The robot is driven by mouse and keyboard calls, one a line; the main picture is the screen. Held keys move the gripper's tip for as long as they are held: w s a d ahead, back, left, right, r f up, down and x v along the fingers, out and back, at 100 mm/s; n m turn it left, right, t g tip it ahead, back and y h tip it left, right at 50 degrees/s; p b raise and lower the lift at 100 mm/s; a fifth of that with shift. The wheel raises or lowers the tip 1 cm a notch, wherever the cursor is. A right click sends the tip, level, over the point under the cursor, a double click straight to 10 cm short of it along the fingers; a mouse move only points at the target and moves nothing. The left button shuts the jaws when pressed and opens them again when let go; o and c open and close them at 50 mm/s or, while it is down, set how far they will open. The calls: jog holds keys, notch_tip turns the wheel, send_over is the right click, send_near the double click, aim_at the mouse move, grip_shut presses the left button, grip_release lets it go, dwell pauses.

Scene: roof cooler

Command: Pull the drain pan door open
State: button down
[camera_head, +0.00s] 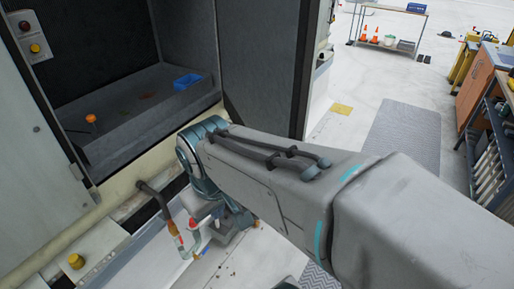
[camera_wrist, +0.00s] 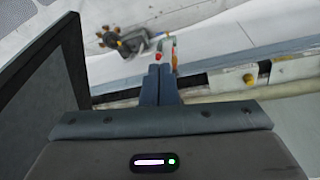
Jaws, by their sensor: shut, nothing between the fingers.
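The drain pan door appears to be the dark grey panel (camera_head: 262,62) at the right side of the cooler's opening, standing swung out from it. A dark panel also shows at the left of the wrist view (camera_wrist: 42,85). Behind the opening is a dark compartment with a grey pan-like floor (camera_head: 140,108). My gripper (camera_wrist: 160,70) is shut and empty, apart from the panel to its left. In the head view it is mostly hidden under my arm, below the opening. No handle on the panel is clear to me.
A pipe with red and yellow fittings (camera_head: 174,230) hangs below the opening, close to my gripper. A blue tray (camera_head: 187,81) and an orange knob (camera_head: 91,118) are inside the compartment. Open floor with a grey mat (camera_head: 405,135) lies right; a workbench (camera_head: 480,88) stands far right.

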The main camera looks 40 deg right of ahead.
jog(key=w+d+f+n+g+h+b, duration=0.7)
jog(key=w+d+n+h+b, duration=0.2)
jog(key=w+d+n+h, duration=0.15)
jog(key=w+n+h+b, duration=0.3)
jog(key=w+h, duration=0.3)
jog(key=p+x, duration=0.1)
jog(key=x, duration=1.3)
jog(key=shift+d+r+p, duration=0.25)
jog(key=shift+d+p, duration=0.05)
jog(key=shift+p, duration=0.05)
jog(key=shift+w+d, duration=0.1)
